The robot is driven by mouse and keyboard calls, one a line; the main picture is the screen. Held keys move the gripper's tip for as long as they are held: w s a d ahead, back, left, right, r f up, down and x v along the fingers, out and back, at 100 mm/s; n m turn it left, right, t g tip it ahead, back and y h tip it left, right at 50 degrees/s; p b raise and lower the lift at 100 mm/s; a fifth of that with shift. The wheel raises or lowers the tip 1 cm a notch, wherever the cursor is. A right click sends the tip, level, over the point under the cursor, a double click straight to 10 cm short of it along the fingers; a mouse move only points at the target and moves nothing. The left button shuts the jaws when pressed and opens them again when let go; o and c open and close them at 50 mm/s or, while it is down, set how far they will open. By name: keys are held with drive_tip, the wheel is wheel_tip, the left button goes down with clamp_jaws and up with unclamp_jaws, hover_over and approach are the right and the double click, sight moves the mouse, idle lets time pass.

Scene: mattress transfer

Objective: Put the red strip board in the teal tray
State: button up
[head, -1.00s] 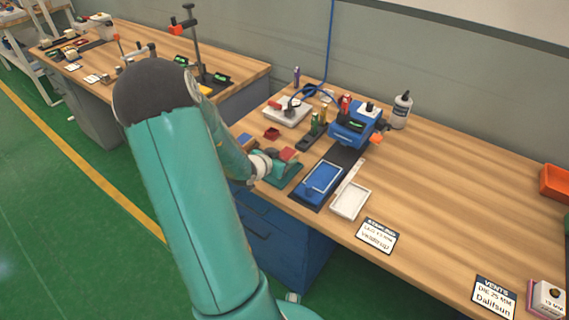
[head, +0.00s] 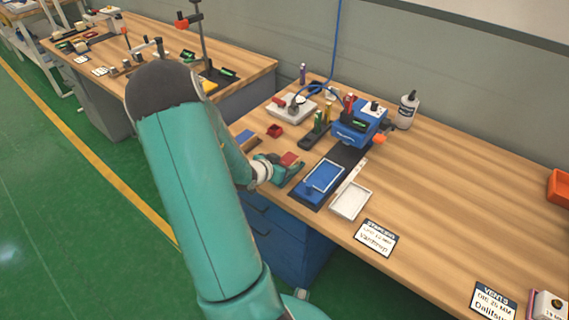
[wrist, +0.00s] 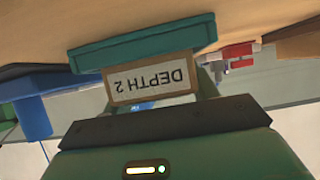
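A small red piece (head: 289,158), which looks like the red strip board, shows at the left part of the near bench, directly above or on a teal piece. A teal edge (wrist: 140,48) with an upside-down "DEPTH 2" label shows in the wrist view. My gripper (head: 275,168) is beside the red piece, at the end of my teal arm. Its fingers are too small and hidden to read, so I cannot tell whether it holds the red piece or whether that piece touches the tray.
A blue tray (head: 323,178) and a white tray (head: 350,201) lie just to the right. A small dark red box (head: 275,131), a blue machine (head: 356,124) and a bottle (head: 407,110) stand behind. The bench's right half is mostly clear.

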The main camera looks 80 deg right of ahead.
drive_tip(key=shift+w+r, duration=0.1)
drive_tip(key=shift+r, duration=0.1)
drive_tip(key=v, duration=1.2)
